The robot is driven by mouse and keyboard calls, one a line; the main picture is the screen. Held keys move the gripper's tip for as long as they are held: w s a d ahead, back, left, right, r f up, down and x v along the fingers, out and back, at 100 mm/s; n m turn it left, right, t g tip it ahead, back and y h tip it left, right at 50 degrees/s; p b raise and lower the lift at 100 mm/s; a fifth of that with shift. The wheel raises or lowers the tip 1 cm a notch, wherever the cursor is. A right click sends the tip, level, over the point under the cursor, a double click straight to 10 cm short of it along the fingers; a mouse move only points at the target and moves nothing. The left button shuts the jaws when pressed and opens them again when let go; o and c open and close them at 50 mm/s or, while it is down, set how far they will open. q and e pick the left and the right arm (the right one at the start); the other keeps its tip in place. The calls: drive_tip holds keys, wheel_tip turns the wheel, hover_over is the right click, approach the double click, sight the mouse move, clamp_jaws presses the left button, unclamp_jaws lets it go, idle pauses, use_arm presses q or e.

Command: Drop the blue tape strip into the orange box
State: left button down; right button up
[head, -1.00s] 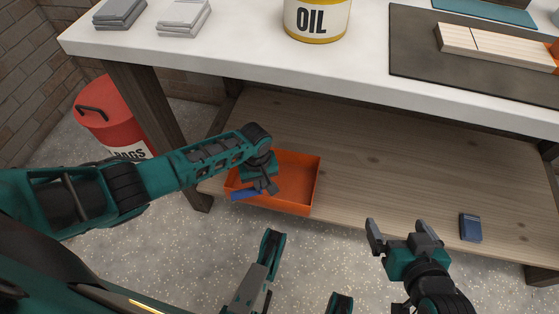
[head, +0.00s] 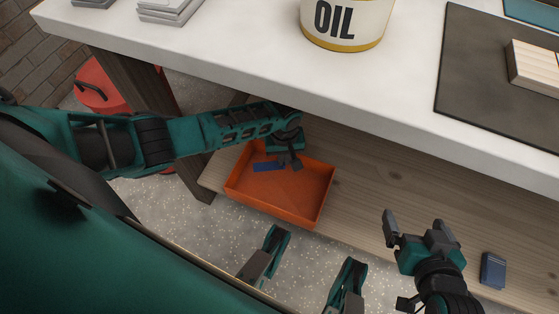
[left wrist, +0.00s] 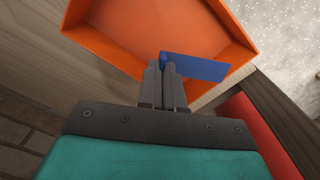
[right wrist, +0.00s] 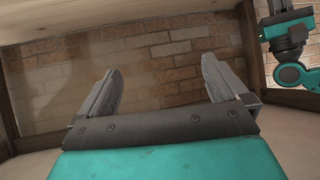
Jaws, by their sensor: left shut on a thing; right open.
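The blue tape strip (head: 268,167) is in my left gripper (head: 292,163), which is shut on one end of it. In the left wrist view the strip (left wrist: 200,68) sticks out to the right from the fingertips (left wrist: 166,72), over the inside of the orange box. The orange box (head: 275,208) is open-topped and sits on the wooden lower shelf. Its rim also shows in the left wrist view (left wrist: 228,25). How high the strip is above the box floor is hard to tell. My right gripper (head: 418,222) is open and empty, in front of the shelf.
The white tabletop (head: 240,45) overhangs the shelf (head: 400,195) just above my left arm. A table leg (head: 180,110) and a red bin (head: 100,75) stand at the left. A small blue block (head: 493,269) lies on the shelf at the right.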

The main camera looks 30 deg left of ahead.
use_arm(q)
drive_tip(key=shift+f+b, duration=0.8)
drive_tip(key=shift+f, duration=0.35)
drive_tip(key=c, duration=1.2)
unclamp_jaws()
drive_tip(key=shift+c, duration=0.2)
drive_tip(key=shift+o, duration=0.2)
use_arm(e)
drive_tip(key=shift+w+a, duration=0.45)
drive_tip(key=shift+a, duration=0.05)
use_arm(q)
drive_tip(key=shift+r, duration=0.1)
use_arm(e)
drive_tip(key=shift+f, duration=0.1)
use_arm(q)
wheel_tip(320, 180, up, 5)
drive_tip(key=p, duration=0.3)
drive_tip(key=shift+r, duration=0.15)
wheel_tip(320, 180, up, 8)
drive_tip(key=p, duration=0.4)
drive_tip(key=shift+f, duration=0.25)
use_arm(e)
drive_tip(key=r, duration=0.1)
drive_tip(key=d+r, duration=0.1)
drive_tip(key=s+r, duration=0.1)
drive_tip(key=r, duration=0.1)
drive_tip(key=shift+d, duration=0.3)
